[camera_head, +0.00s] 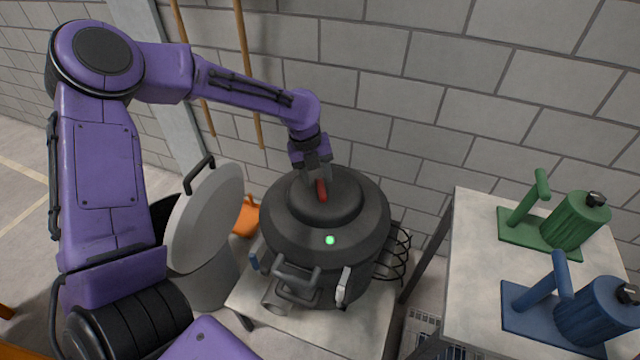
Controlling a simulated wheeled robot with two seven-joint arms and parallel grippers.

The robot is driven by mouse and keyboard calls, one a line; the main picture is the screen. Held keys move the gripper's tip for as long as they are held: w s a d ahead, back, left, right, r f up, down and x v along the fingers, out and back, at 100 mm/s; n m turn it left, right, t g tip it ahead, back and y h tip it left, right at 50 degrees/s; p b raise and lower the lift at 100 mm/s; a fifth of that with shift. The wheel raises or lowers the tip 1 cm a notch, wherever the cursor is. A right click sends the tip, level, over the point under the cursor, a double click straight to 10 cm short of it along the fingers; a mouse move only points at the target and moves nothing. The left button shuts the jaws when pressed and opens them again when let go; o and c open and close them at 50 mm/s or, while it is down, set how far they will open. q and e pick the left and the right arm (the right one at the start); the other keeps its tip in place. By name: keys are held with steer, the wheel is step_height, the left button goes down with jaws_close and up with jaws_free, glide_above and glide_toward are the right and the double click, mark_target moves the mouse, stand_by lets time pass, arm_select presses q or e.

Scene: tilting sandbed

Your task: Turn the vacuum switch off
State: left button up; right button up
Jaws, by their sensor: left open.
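The vacuum (358,240) is a round dark grey canister on a low pale stand. A red switch (321,191) sits on its raised top, and a green light (330,240) glows on its front. My left gripper (318,183) reaches down from above with its open fingers at the red switch. The fingers hide part of the switch, and I cannot tell whether they touch it. My right gripper is not in view.
A grey bin (208,285) with its round lid (205,217) raised stands left of the vacuum. At right, a table (475,265) holds a green device (570,221) and a blue device (595,310). A block wall (400,100) is behind.

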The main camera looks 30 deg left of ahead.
mark_target(320, 186)
arm_select(q)
steer(key=f, duration=0.3)
steer(key=shift+w+d+f, duration=0.25)
steer(key=shift+w+f, duration=0.05)
steer(key=shift+f, duration=0.05)
jaws_close()
steer(key=shift+s, duration=0.1)
steer(key=shift+r, duration=0.1)
